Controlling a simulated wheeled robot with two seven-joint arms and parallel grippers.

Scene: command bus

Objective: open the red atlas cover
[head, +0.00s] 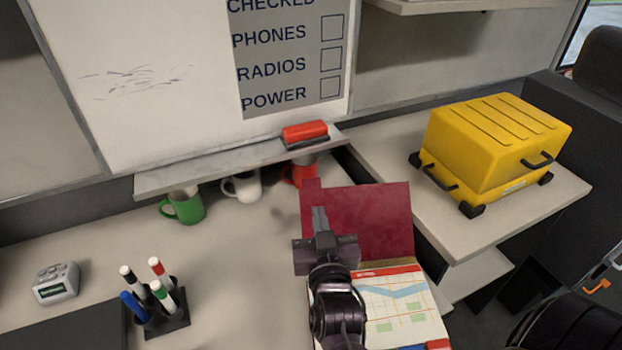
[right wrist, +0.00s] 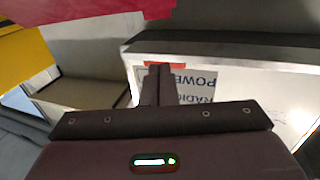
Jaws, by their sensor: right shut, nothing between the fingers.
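The red atlas cover (head: 372,215) stands raised at the far side of the atlas, leaning back, with its inner face toward me. The open map page (head: 393,302) shows below it, partly hidden by my right arm. My right gripper (head: 320,220) is shut and empty, in front of the left part of the cover; whether it touches the cover I cannot tell. In the right wrist view the shut fingers (right wrist: 158,85) point toward the whiteboard, and a red surface (right wrist: 110,14), apparently the cover, fills the top left. My left gripper is not in view.
A yellow case (head: 495,145) stands on the right counter. A red eraser (head: 305,133) lies on the whiteboard ledge (head: 230,165), above green (head: 183,207), white (head: 243,187) and red (head: 299,175) mugs. A marker holder (head: 165,322) and grey device (head: 56,283) stand left; desk between is clear.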

